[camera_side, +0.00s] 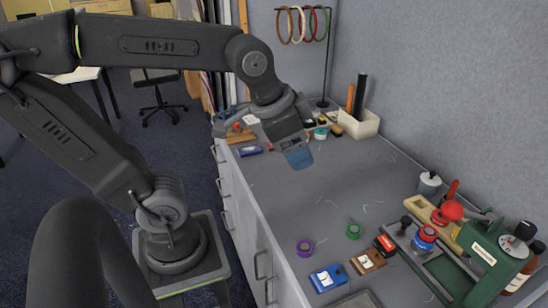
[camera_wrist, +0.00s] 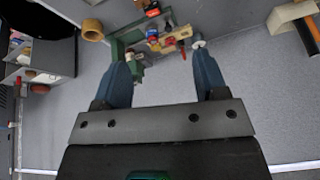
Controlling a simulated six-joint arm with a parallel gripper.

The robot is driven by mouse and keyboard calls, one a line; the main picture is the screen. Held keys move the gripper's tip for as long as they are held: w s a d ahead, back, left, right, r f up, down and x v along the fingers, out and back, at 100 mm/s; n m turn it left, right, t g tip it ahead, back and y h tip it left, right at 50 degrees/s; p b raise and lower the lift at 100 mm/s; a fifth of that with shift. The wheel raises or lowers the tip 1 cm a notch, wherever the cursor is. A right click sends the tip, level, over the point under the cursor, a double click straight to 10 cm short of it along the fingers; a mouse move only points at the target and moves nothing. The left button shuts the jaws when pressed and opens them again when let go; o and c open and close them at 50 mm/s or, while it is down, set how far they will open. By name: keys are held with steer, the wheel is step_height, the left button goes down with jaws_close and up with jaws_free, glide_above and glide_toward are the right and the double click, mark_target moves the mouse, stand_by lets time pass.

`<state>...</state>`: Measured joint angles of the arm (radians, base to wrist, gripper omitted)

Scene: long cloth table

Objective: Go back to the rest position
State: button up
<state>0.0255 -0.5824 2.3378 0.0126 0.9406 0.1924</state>
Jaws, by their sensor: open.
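My gripper (camera_side: 299,157) hangs over the far half of the grey table (camera_side: 335,185), above its surface and apart from the things on it. In the wrist view my gripper (camera_wrist: 163,82) shows two blue fingers spread wide, with nothing held between them. The fingers are open and empty. The table surface below the fingertips is bare.
A green machine (camera_side: 485,262) stands at the near right by the wall. A white bin (camera_side: 358,124) and a ring stand (camera_side: 327,60) are at the back. The table's middle is clear.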

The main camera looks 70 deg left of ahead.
steer(key=s+f+n, duration=0.1)
steer(key=s, duration=0.1)
steer(key=s+f+n, duration=0.1)
steer(key=shift+s+a+f+n, duration=0.2)
steer(key=shift+s+n, duration=0.1)
steer(key=shift+s, duration=0.05)
